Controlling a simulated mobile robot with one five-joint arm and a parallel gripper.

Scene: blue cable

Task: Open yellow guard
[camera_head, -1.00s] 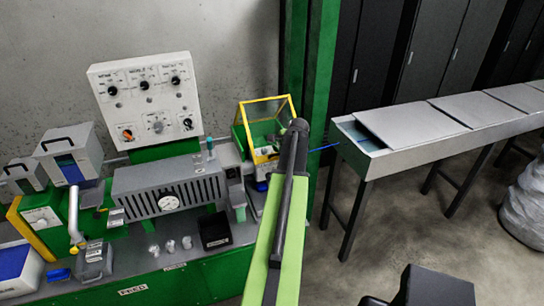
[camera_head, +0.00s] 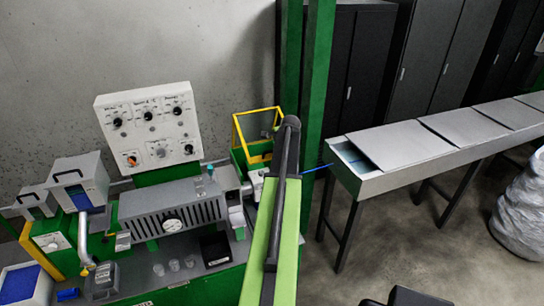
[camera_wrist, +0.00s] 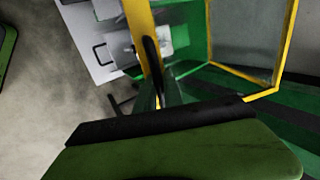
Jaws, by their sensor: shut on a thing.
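The yellow guard (camera_head: 257,124) is a yellow frame with a see-through panel on the green machine, left of the green post. It stands raised, with its frame tipped up. In the wrist view a yellow bar of the guard (camera_wrist: 141,32) runs down at the left, and its framed panel (camera_wrist: 287,45) is at the right. A black curved handle (camera_wrist: 152,62) sits by the yellow bar. My gripper (camera_wrist: 164,92) is at this handle and seems shut on it; the exact contact is partly hidden. In the head view my arm hides the gripper.
A control panel (camera_head: 150,122) and a grey slotted housing (camera_head: 170,205) stand left of the guard. The green post (camera_head: 314,100) is close on the right. A blue cable (camera_head: 317,168) runs to a long metal trough (camera_head: 375,183). Open floor lies below the trough.

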